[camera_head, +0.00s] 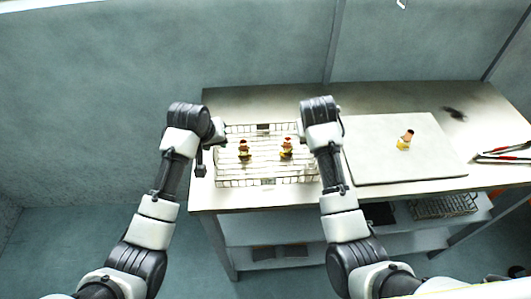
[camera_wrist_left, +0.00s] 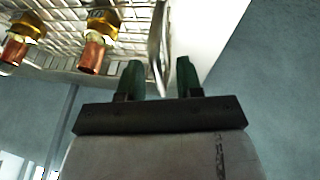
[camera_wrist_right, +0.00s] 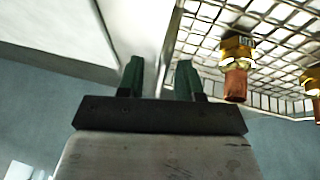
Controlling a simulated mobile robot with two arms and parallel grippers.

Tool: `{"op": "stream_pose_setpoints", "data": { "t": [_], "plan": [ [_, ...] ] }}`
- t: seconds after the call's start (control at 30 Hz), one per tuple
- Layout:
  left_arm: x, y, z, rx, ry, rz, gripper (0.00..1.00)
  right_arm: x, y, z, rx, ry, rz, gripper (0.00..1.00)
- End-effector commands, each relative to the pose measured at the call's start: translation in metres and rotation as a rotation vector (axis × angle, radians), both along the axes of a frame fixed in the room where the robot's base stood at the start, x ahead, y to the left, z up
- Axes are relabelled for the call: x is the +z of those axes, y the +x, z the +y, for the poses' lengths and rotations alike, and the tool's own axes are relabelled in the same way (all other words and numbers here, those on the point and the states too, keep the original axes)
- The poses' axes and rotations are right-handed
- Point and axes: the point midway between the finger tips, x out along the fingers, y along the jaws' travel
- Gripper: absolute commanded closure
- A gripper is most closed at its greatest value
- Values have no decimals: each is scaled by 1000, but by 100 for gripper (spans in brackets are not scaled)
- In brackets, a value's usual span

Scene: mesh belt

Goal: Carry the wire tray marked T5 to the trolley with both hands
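The wire tray (camera_head: 232,182) sits on the left part of the bench, holding two brass and copper fittings (camera_head: 244,150) (camera_head: 286,148). Its label is too small to read. My left gripper (camera_head: 205,152) is at the tray's left end. In the left wrist view its fingers (camera_wrist_left: 158,80) are apart, with a shiny metal part of the tray end (camera_wrist_left: 158,45) between them. My right gripper (camera_head: 322,150) is at the right end, largely hidden by its arm. In the right wrist view its fingers (camera_wrist_right: 160,80) are apart beside the tray's end wall (camera_wrist_right: 176,40). Contact is unclear.
A pale board (camera_head: 390,170) lies just right of the tray with another fitting (camera_head: 405,140) on it. Red-handled pliers (camera_head: 500,155) lie at the bench's right. A wire basket (camera_head: 443,205) is on the shelf below. I see no trolley clearly.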

Motion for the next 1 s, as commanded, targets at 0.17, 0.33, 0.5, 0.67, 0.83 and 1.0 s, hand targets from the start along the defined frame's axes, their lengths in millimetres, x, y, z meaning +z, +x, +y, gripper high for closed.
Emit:
{"op": "stream_pose_setpoints", "data": {
  "t": [0.17,0.33,0.5,0.67,0.83,1.0],
  "plan": [
    [0,0,0,0,0,0,66,0,0,0,0,0,0,66],
    [0,0,0,0,0,0,92,0,0,0,0,0,0,92],
    [0,0,0,0,0,0,100,0,0,0,0,0,0,100],
    [0,0,0,0,0,0,100,1,0,0,0,0,0,100],
    [3,0,0,0,-1,-2,100,3,0,0,0,-1,-2,100],
    [11,0,0,0,-1,-2,100,11,0,0,0,-1,-2,100]
  ]
}}
